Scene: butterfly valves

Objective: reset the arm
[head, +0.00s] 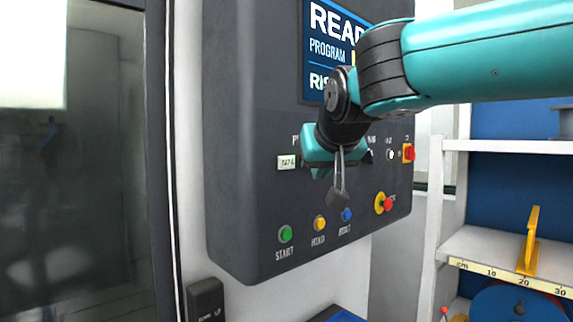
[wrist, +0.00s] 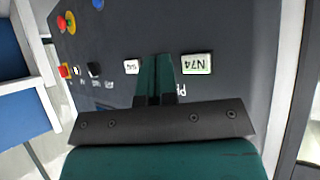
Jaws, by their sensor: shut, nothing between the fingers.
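My gripper (head: 320,170) is in front of the dark control panel (head: 250,110) in the head view. Its teal fingers (wrist: 155,78) are shut together with nothing between them in the wrist view. They point towards the panel, between a green-lit display (wrist: 197,63) and a smaller white label or display (wrist: 131,66). The gap between fingertips and panel cannot be told. My teal arm reaches in from the upper right and covers part of the panel and its screen (head: 325,45).
The panel carries a green button (head: 285,233), a yellow button (head: 320,223), a blue button (head: 347,214), a red knob on yellow (head: 384,203) and a red switch (head: 408,152). A dark window (head: 80,200) is at left. A white shelf (head: 490,245) with a yellow bracket (head: 529,245) is at right.

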